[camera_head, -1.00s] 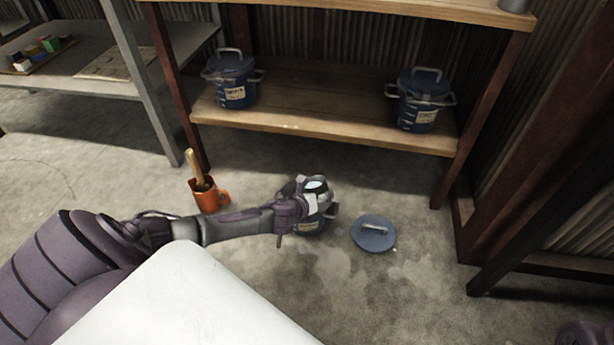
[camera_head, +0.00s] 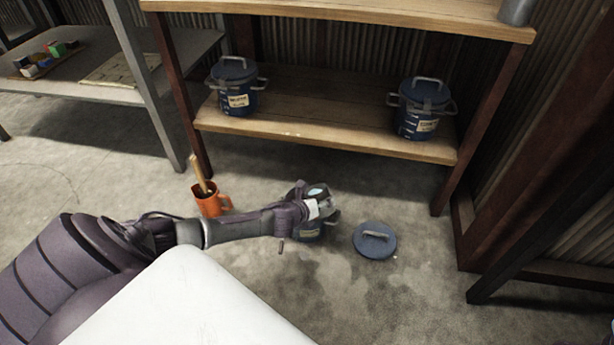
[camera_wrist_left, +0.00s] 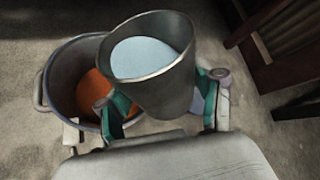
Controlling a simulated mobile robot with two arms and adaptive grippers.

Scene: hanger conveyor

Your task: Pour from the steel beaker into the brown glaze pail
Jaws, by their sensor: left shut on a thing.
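The steel beaker (camera_wrist_left: 165,88) is held in my left gripper (camera_head: 309,207), whose fingers are shut around its sides. Pale bluish liquid shows inside the beaker in the left wrist view. The open pail (camera_wrist_left: 62,72) stands on the floor under and beside the beaker, with orange-brown glaze (camera_wrist_left: 92,92) inside. The beaker overlaps the pail's right side in that view; no stream of liquid is visible. In the head view my gripper hides most of the pail (camera_head: 308,235).
A blue lid (camera_head: 374,241) lies on the floor right of the pail. An orange mug (camera_head: 210,205) with a wooden-handled tool stands to the left. Two lidded blue pails, left (camera_head: 234,92) and right (camera_head: 421,112), sit on the wooden shelf (camera_head: 320,135) behind. Floor in front of the lid is clear.

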